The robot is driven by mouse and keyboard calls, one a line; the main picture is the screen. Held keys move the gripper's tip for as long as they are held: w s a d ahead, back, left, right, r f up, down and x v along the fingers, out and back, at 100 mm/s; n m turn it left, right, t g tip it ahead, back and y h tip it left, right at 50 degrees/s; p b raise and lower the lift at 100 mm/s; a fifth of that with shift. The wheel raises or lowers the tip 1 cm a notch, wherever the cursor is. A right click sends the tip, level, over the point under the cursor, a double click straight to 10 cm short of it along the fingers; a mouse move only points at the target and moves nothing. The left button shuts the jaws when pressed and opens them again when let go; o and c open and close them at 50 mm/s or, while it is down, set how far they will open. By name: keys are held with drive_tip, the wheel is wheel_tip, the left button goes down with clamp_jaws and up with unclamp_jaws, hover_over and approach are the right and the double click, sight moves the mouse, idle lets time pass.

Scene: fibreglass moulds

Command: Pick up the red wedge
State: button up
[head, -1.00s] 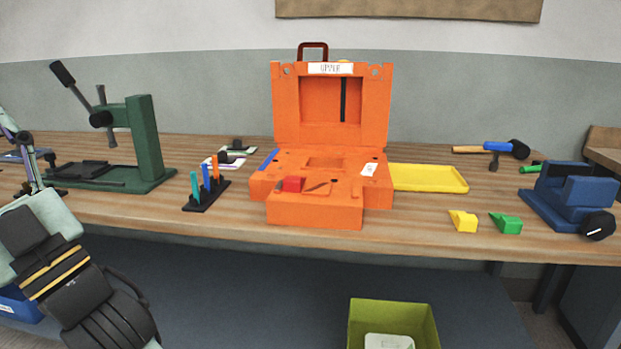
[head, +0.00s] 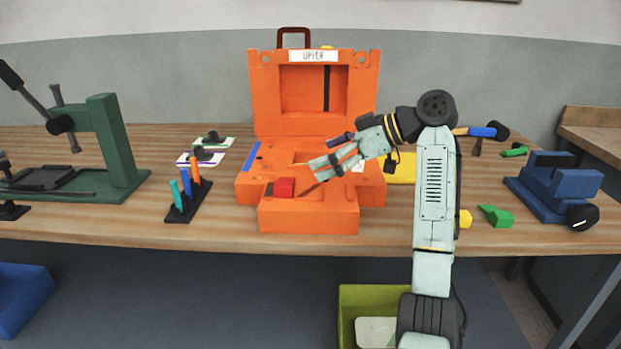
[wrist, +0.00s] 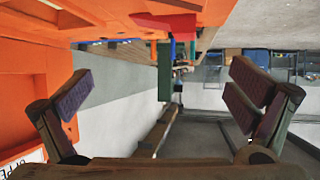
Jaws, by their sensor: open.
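The red wedge (head: 284,187) lies on the left part of the top of the orange lower mould (head: 310,218), beside a small dark piece. The red wedge also shows at the top of the wrist view (wrist: 168,22), beyond the fingertips and apart from them. My gripper (head: 319,157) is open and empty, above the lower mould, to the right of and higher than the wedge. In the wrist view its two fingers (wrist: 160,95) are spread wide with nothing between them. My arm hides part of the yellow tray and the yellow wedge.
The upright orange upper mould (head: 262,95) stands behind my gripper. A black rack (head: 188,203) with coloured tools is left of the mould. A yellow wedge (head: 466,218) and a green wedge (head: 497,216) lie to the right. A green press (head: 112,150) stands at left.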

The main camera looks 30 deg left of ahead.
sight(290, 177)
drive_tip(key=shift+w+d, duration=0.1)
drive_tip(key=shift+d, duration=0.55)
drive_tip(key=p+x, duration=0.1)
drive_tip(key=x, duration=0.4)
drive_tip(key=shift+f, duration=0.1)
drive_tip(key=p+x, duration=0.1)
drive_tip(key=x, duration=0.4)
drive_tip(key=shift+f+p, duration=0.4)
drive_tip(key=shift+c, duration=0.4)
drive_tip(key=shift+f, duration=0.1)
clamp_jaws()
